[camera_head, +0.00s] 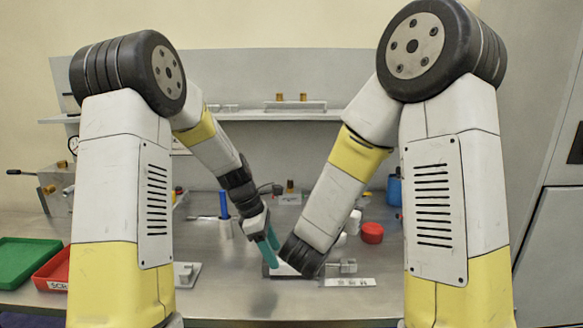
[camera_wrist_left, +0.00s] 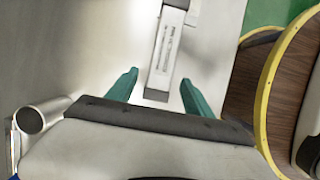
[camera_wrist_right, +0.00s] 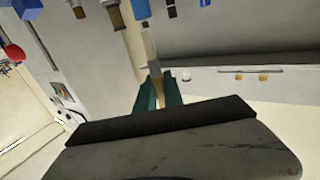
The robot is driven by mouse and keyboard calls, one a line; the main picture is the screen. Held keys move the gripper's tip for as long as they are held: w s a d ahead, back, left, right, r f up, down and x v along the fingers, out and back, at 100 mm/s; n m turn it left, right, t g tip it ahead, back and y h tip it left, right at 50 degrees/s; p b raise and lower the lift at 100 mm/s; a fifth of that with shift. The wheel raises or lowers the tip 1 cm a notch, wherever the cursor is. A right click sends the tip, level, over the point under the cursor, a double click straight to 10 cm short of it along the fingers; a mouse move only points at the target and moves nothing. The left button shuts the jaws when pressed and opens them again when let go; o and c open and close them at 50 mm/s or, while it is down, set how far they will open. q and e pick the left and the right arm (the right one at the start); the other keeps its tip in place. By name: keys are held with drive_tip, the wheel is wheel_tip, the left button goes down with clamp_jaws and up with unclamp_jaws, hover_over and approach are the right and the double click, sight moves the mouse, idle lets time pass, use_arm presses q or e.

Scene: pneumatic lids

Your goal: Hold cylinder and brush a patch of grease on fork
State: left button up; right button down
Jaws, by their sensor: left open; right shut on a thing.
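My left gripper (camera_head: 268,246) is open, its teal fingers pointing down at the middle of the bench. In the left wrist view a pale grey slotted body (camera_wrist_left: 168,45), which may be the cylinder, lies ahead between the spread fingertips (camera_wrist_left: 158,90). A small metal part (camera_head: 347,267), perhaps the fork end, sticks out beside my right wrist in the head view. In the right wrist view my right gripper (camera_wrist_right: 158,85) is shut on a thin pale tool (camera_wrist_right: 150,48), perhaps the brush. In the head view my right wrist hides those fingers. I cannot make out grease.
A green tray (camera_head: 25,260) and a red tray (camera_head: 52,270) are at the left. A red round container (camera_head: 372,232) and a blue one (camera_head: 394,190) stand right of centre. A slotted flat plate (camera_head: 348,282) lies in front. A shelf (camera_head: 285,116) runs along the back wall.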

use_arm(q)
drive_tip(key=shift+x, duration=1.7)
drive_tip(key=c, duration=1.3)
drive_tip(key=shift+s+f, duration=0.1)
